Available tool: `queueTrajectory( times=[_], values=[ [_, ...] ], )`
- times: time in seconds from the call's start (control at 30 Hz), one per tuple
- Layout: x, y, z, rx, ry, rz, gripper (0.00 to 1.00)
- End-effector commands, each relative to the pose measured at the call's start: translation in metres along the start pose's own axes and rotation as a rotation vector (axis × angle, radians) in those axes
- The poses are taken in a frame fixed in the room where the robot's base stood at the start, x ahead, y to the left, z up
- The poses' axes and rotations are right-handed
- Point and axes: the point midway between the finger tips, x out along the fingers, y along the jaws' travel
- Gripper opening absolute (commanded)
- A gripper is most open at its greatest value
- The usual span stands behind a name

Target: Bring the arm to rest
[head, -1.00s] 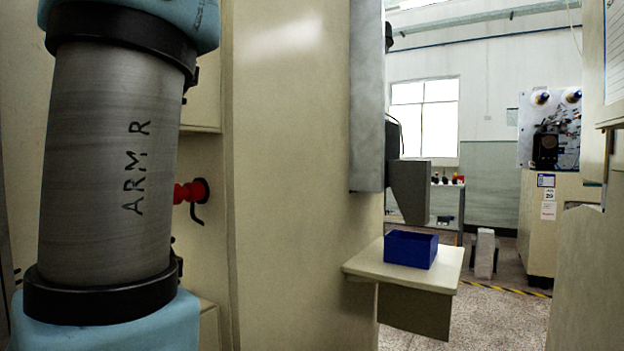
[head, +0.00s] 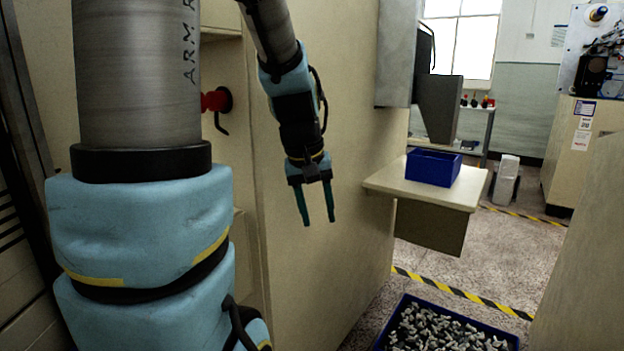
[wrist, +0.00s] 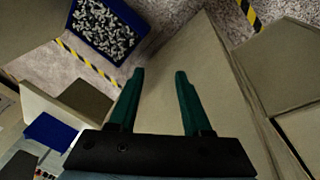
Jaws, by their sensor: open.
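My gripper (head: 318,222) hangs in the middle of the head view, its two green fingers pointing down and apart. It is open and nothing shows between the fingers. My arm comes down from the top of the view, with a large grey and light blue section close on the left. In the wrist view the open fingers (wrist: 157,73) stand in front of a beige panel and the speckled floor.
A blue box (head: 433,166) sits on a beige shelf (head: 385,182) right of my gripper. A blue bin (head: 381,340) of small grey parts is on the floor, near yellow-black tape (head: 460,292). A beige cabinet wall (head: 350,110) stands close behind my gripper. A red knob (head: 216,100) sticks out at left.

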Motion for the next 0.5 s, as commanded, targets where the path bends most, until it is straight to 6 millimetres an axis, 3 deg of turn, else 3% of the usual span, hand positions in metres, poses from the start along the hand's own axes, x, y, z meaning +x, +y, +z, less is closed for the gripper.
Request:
queueTrajectory(
  times=[0.1, 0.27, 0.5],
  values=[
    [0.021, -0.044, 0.029, 0.051, -0.021, -0.078, 0.49],
    [0.042, -0.09, 0.071, 0.133, -0.053, -0.153, 0.49],
    [-0.012, -0.08, 0.06, 0.142, -0.049, -0.154, 0.49]
  ],
)
